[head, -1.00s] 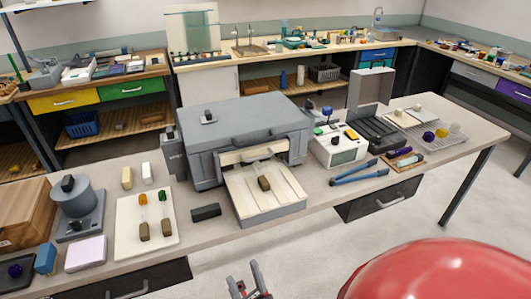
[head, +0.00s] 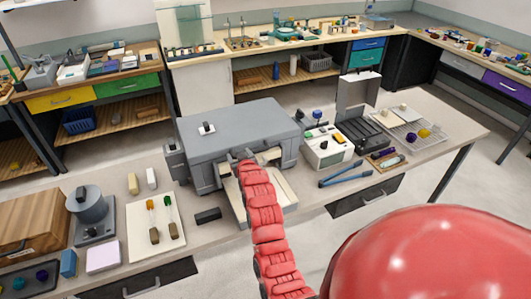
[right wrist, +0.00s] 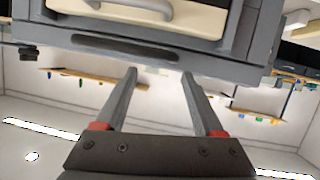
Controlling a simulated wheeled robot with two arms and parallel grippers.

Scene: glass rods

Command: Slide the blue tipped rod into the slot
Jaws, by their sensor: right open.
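No blue-tipped rod can be made out. An orange-tipped rod (head: 151,208) and a green-tipped rod (head: 168,202), each with a brown block at its near end, lie on a white board (head: 140,246) at left. A grey furnace-like box (head: 216,142) stands mid-table, with a pale tray at its front, partly behind my arm. My right gripper (head: 245,156) is at the box's front. In the right wrist view its two fingers (right wrist: 159,76) are apart with nothing between them, below the box's cream panel and handle (right wrist: 145,8). The brown-ended piece on the tray is hidden. My left gripper is not in view.
A small black block (head: 208,216) lies between board and tray. Right of the box are a white device with knobs (head: 327,152), blue tongs (head: 345,175) and a wire rack (head: 415,136). A grey drum on a stand (head: 88,215) is at left.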

